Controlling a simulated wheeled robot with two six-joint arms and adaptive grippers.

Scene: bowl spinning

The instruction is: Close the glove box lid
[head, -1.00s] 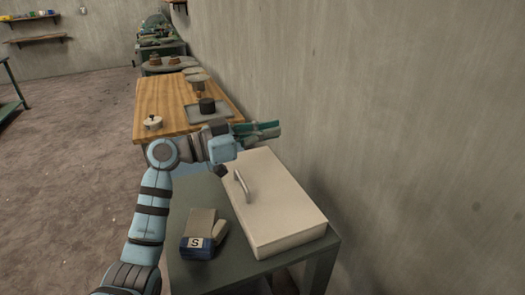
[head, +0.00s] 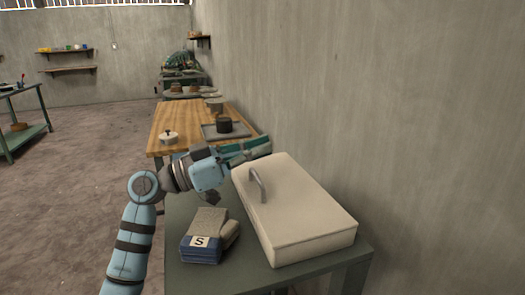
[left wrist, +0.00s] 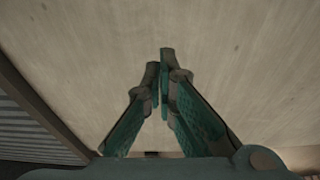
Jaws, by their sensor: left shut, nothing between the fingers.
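The glove box (head: 305,225) is a cream box with a flat lid (head: 300,193) and a grey handle (head: 257,184) on its left side. It stands on a dark green table against the wall. The lid lies flat on the box, and I see no gap. My left gripper (head: 262,147) is at the far end of the box, near the wall. Its green fingers are shut and empty. In the left wrist view the fingertips (left wrist: 163,75) meet in front of a plain pale surface. My right gripper is not in view.
Blue-and-grey blocks marked S (head: 203,240) sit on the green table (head: 185,210) left of the box. The wall is close on the right.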

